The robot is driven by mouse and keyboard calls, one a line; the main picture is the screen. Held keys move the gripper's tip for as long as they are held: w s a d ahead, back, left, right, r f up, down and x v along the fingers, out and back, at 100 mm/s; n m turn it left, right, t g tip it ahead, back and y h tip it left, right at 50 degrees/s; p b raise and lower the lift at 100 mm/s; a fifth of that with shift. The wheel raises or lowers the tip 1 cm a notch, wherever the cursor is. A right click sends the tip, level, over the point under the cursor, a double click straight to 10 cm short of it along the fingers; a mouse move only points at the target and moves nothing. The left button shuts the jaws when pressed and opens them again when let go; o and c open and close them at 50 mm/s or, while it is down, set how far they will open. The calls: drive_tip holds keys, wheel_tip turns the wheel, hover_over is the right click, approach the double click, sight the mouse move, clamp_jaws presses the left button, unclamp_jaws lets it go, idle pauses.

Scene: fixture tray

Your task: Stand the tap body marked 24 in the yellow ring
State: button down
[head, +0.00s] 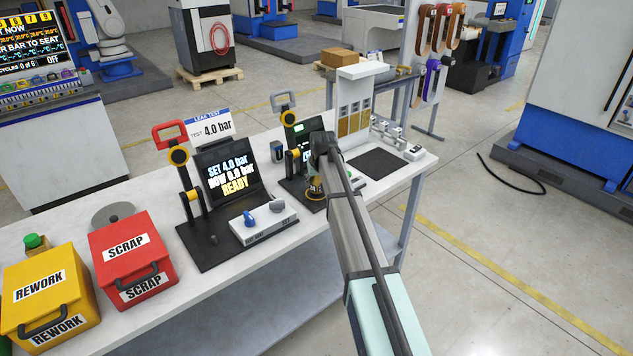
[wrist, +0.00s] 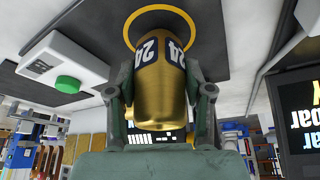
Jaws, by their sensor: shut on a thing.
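The brass tap body (wrist: 158,92) has dark labels reading 24 and is held between the fingers of my gripper (wrist: 163,88). My gripper is shut on its sides. The yellow ring (wrist: 129,25) is on a dark plate beyond it; the far end of the tap body shows inside the ring's outline, and part of the ring is hidden behind it. I cannot tell whether the body touches the plate. In the head view, my gripper (head: 317,178) is low over the right-hand test station, with a bit of brass showing, and the ring (head: 315,196) below is mostly hidden.
A screen and clamp lever (head: 283,102) stand close behind my gripper. The left station (head: 225,172) reads READY. A white box with a green button (wrist: 68,84) is beside the ring. The red SCRAP bin (head: 130,250) and yellow REWORK bin (head: 48,300) are at left. A dark mat (head: 378,161) lies clear at right.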

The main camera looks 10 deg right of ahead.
drive_tip(key=shift+f+b, duration=0.3)
drive_tip(key=shift+f, duration=0.3)
idle(0.6)
drive_tip(key=shift+c, duration=1.9)
unclamp_jaws()
drive_tip(key=shift+o, duration=0.4)
drive_tip(key=shift+f, duration=0.1)
drive_tip(key=o, duration=0.3)
wheel_tip(320, 180, up, 7)
drive_tip(key=p, duration=0.3)
